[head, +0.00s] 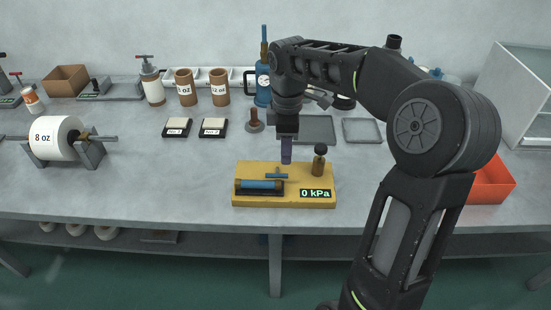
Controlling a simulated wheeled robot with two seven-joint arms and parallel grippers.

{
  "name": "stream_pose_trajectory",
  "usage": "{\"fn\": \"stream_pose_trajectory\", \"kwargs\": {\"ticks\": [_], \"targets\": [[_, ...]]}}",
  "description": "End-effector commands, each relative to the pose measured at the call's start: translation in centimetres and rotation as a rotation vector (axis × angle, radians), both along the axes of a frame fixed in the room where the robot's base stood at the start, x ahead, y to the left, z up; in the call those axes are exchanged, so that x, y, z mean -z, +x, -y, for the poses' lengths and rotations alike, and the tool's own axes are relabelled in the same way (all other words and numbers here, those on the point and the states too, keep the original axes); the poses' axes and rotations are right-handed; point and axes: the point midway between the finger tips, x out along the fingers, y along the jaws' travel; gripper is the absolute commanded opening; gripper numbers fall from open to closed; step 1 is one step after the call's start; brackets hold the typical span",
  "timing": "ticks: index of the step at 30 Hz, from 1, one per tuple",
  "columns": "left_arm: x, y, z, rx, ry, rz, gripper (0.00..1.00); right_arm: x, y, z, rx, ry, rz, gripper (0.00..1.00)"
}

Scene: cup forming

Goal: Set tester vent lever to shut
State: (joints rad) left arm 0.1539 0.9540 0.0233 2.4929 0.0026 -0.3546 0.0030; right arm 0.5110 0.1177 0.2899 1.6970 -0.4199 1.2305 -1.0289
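The tester is a yellow base (285,204) near the table's front edge, with a display (315,193) reading 0 kPa. A small blue lever (277,176) lies crosswise near the middle of its top; it looks like the vent lever. A brass post with a black knob (319,150) stands at its right, and a blue cylinder (259,184) lies at its front left. My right gripper (286,160) points down above or behind the tester's back edge, near the blue lever. Its purplish tip is narrow, and the finger gap cannot be made out. My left gripper is out of view.
Two labelled blocks (213,128) and grey trays (362,131) lie behind the tester. A paper roll marked 8 oz (57,138) stands at left. An orange bin (490,184) is at right, partly behind my arm.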

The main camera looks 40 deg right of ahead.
Motion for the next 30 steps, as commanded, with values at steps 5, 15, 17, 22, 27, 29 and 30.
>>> {"fn": "stream_pose_trajectory", "kwargs": {"ticks": [5, 15, 17, 22, 27, 29, 30], "targets": [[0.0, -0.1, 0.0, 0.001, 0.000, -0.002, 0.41, 0.0, 0.0, 0.0, 0.001, 0.000, 0.000, 0.34], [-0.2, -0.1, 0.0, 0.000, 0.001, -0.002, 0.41, 1.7, 0.0, 0.0, 0.000, 0.001, -0.003, 0.34], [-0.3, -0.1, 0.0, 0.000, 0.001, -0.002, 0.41, 2.6, 0.0, 0.1, 0.000, 0.001, -0.003, 0.34], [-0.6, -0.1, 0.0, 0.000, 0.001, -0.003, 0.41, 5.3, 0.1, 0.1, 0.000, 0.002, -0.003, 0.34], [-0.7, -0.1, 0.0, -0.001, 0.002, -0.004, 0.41, 7.3, 0.2, 0.2, 0.000, 0.001, -0.002, 0.34], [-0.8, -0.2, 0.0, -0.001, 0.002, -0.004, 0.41, 7.7, 0.2, 0.2, 0.000, 0.001, -0.002, 0.34], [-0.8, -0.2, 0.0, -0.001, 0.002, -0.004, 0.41, 7.8, 0.3, 0.2, 0.000, 0.001, -0.001, 0.34]]}}
